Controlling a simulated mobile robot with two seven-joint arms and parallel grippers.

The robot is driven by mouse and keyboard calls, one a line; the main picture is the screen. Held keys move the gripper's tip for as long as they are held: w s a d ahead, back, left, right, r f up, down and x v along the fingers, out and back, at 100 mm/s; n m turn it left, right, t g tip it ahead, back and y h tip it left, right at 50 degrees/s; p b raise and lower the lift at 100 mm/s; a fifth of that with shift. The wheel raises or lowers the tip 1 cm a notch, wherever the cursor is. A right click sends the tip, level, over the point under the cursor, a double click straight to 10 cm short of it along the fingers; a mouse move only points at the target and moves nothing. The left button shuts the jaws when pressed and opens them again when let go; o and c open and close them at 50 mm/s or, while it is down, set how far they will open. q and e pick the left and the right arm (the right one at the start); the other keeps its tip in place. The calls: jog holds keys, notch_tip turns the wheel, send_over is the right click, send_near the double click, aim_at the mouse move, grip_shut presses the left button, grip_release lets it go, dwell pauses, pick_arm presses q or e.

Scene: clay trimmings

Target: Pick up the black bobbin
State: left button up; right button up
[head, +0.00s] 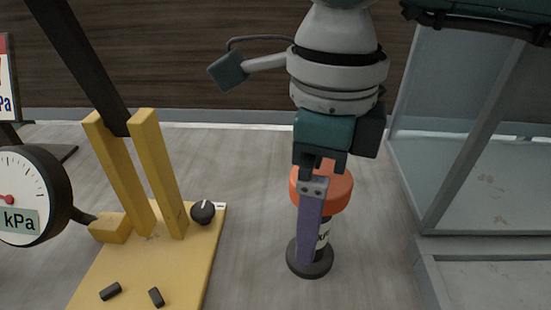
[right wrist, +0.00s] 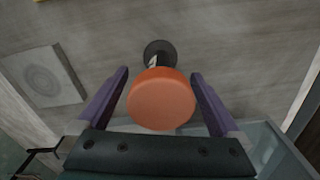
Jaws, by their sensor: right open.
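The black bobbin (head: 327,225) stands upright on the grey floor surface in the head view. It has a wide orange top, a dark middle with a white label, and a round dark base. In the right wrist view its orange top (right wrist: 161,100) fills the space between the fingers, with the dark base beyond. My right gripper (head: 309,225) reaches down from above, one purple finger in front of the bobbin. In the right wrist view the gripper (right wrist: 160,75) is open, its fingers on either side of the bobbin; I cannot tell whether they touch it. My left gripper is not in view.
A yellow stand (head: 165,262) with two posts, a dark bar and a black knob (head: 203,212) is at left. Two small dark pieces (head: 110,291) lie on it. A kPa gauge (head: 28,195) is at far left. A glass-sided case (head: 470,130) stands at right.

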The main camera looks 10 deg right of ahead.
jog(key=shift+f, duration=0.75)
jog(key=shift+r, duration=0.15)
jog(key=shift+c, duration=0.4)
jog(key=c, duration=1.5)
jog(key=shift+o, duration=0.2)
